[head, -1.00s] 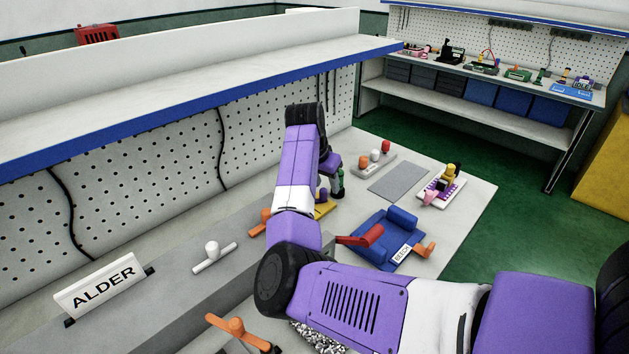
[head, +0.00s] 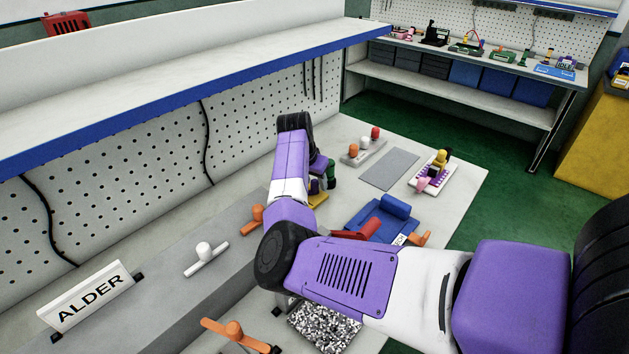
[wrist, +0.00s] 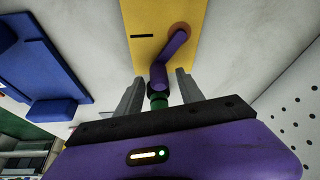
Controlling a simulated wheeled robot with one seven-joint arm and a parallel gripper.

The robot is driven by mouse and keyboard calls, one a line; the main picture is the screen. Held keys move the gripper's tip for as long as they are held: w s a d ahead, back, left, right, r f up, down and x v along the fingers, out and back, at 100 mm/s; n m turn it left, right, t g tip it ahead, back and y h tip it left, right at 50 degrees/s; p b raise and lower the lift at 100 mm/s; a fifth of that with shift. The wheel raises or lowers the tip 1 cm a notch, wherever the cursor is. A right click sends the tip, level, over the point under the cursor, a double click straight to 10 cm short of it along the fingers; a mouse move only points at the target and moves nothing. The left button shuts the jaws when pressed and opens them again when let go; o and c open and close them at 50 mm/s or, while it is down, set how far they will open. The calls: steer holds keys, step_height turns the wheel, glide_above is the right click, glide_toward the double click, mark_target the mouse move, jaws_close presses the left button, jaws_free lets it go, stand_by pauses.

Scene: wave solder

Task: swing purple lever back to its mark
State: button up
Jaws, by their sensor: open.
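The purple lever (wrist: 172,50) is on a yellow plate (wrist: 156,14) in the wrist view. It runs from an orange pivot (wrist: 182,28) down to a purple upright handle with a dark green part nearest the camera. A short black mark (wrist: 142,36) is on the plate, left of the lever and apart from it. My gripper (wrist: 159,77) is open, with one grey finger on each side of the handle; I cannot tell whether either touches it. In the head view the yellow plate (head: 316,198) is partly hidden behind my arm, and the lever is mostly hidden.
A blue fixture (head: 392,208) with a red arm (head: 358,231) stands right of the plate. Behind are a grey block with several coloured knobs (head: 364,150) and a flat grey pad (head: 389,169). A pegboard wall (head: 160,160) and shelf bound the left side.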

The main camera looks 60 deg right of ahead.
jaws_close()
stand_by(1.4)
